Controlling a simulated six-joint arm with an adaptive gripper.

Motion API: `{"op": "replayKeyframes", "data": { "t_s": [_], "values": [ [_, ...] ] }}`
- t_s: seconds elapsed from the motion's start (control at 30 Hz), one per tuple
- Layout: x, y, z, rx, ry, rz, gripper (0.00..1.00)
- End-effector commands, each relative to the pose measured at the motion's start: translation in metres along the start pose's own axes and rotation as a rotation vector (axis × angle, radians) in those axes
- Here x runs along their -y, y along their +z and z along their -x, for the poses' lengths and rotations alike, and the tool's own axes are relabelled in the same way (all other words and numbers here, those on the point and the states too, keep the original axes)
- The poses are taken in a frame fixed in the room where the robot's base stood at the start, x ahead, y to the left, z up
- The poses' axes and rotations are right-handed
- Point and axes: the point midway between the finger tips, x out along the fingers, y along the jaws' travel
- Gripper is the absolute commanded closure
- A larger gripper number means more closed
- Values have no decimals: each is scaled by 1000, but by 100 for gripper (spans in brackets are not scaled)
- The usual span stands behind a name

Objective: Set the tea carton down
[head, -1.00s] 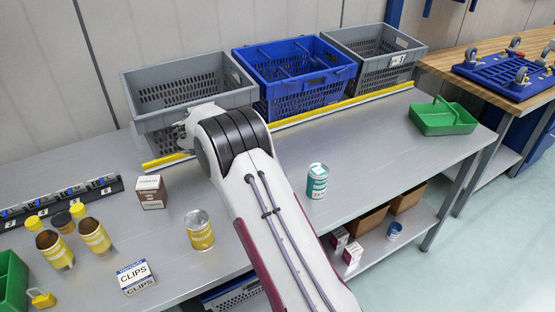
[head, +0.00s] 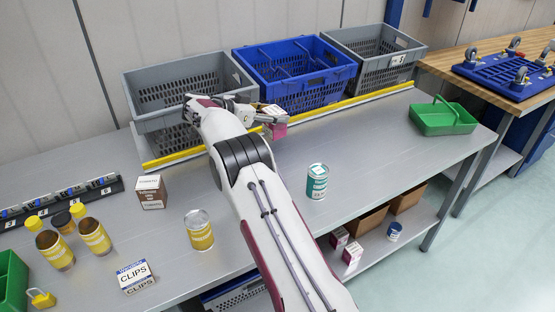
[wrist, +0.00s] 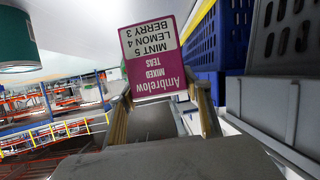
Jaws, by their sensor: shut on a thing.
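The tea carton (head: 277,130) is a small box with a magenta side, in front of the blue crate near the yellow strip. In the wrist view the carton (wrist: 155,55) shows its magenta and white label, reading "Ambrelow mixed teas", upside down. My gripper (head: 268,116) is shut on it, with the fingers (wrist: 163,108) on either side of its lower part in the wrist view. I cannot tell whether the carton touches the bench; its underside is hidden.
A grey crate (head: 150,82), a blue crate (head: 300,95) and another grey crate (head: 395,68) line the back behind a yellow strip (head: 345,103). A teal can (head: 317,182), yellow can (head: 199,232) and brown box (head: 151,192) stand on the bench. Bench right of the teal can is clear.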

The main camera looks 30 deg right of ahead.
Motion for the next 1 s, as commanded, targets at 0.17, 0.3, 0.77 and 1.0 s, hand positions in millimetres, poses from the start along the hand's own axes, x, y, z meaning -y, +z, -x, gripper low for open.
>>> {"op": "replayKeyframes", "data": {
  "t_s": [0.17, 0.3, 0.77, 1.0],
  "values": [
    [-7, -8, 4, 0, 37, -17, 79],
    [-15, -13, 9, -1, 68, -29, 79],
    [-25, -12, 9, -1, 82, -35, 79],
    [-25, -12, 9, -1, 81, -35, 79]
  ]
}}
